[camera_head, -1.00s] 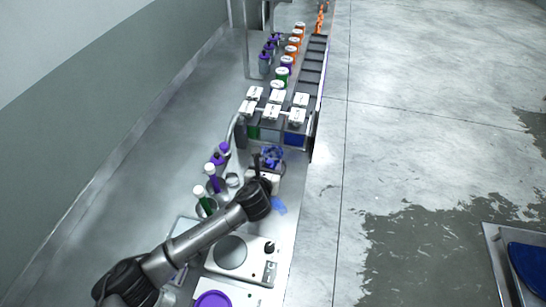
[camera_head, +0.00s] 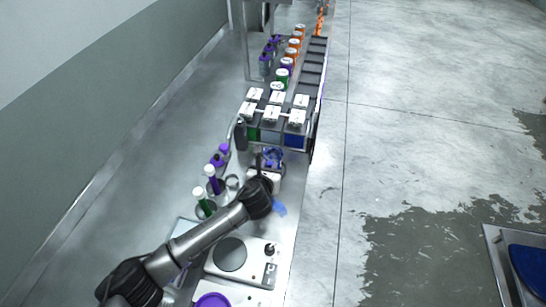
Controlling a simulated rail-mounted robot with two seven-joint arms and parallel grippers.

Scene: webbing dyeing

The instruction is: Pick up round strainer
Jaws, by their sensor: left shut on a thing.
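My left arm comes in from the lower left, and its gripper (camera_head: 262,168) is at the small work spot in front of the dye tanks. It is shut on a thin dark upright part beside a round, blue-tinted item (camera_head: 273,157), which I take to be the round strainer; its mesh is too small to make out. The gripper and wrist hide part of it, so I cannot tell whether it is clear of the surface below. My right gripper is not in view.
Dye tanks with white lids (camera_head: 271,115) stand just beyond. Purple-capped bottles (camera_head: 213,180) and a grey ring-like vessel (camera_head: 232,182) are to the left. A hotplate (camera_head: 229,254) is nearer, with a blue patch (camera_head: 279,208) on the bench.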

